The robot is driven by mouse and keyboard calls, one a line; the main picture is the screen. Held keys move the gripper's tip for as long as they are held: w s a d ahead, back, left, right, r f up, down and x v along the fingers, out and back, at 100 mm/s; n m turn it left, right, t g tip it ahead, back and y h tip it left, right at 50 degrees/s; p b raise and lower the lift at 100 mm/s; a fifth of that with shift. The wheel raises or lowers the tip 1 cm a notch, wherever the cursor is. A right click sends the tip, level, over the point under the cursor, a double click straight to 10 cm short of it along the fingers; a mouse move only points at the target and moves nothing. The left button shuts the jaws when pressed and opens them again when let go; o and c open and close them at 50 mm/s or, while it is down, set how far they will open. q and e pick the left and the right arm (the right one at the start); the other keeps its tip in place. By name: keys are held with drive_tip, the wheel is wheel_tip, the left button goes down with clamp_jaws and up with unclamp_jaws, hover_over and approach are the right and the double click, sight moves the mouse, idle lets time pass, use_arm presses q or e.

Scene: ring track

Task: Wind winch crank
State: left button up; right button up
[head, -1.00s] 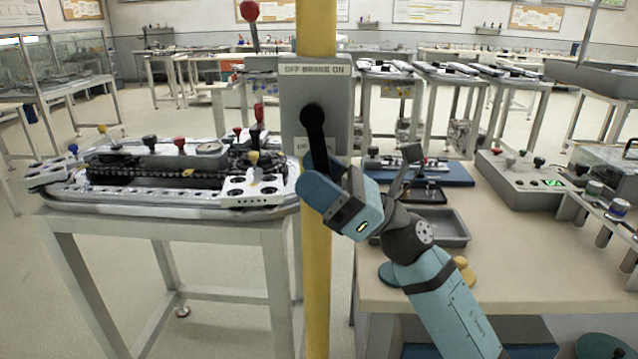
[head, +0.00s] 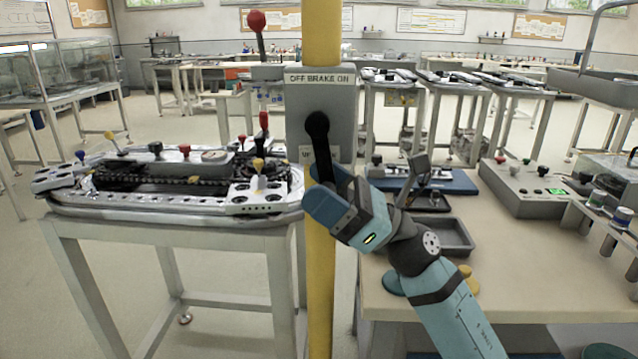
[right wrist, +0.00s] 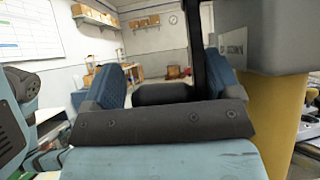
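A grey winch box (head: 296,122) is on a yellow post (head: 321,270); its plate reads "OFF BRAKE ON". A black crank handle (head: 318,128) with a rounded top stands upright on its front. A red-knobbed lever (head: 257,24) rises from the box's top left, tilted left. My right gripper (head: 328,188) is at the handle's lower end. In the right wrist view its blue fingers are wide apart, and the black handle (right wrist: 192,45) stands between them, close to the right finger; contact is unclear. The crank's pivot is hidden. My left gripper is out of view.
A track assembly with coloured knobs (head: 170,205) sits on a metal stand at left. At right, a bench (head: 530,270) holds a grey tray (head: 455,236), a blue board (head: 462,180) and a control box (head: 520,190). Open floor lies behind the post.

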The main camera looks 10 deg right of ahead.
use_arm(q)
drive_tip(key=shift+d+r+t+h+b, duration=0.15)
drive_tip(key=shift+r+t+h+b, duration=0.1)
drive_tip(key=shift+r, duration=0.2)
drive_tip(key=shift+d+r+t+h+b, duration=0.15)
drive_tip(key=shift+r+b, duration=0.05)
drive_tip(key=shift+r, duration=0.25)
use_arm(e)
drive_tip(key=v, duration=1.3)
drive_tip(key=shift+f, duration=0.1)
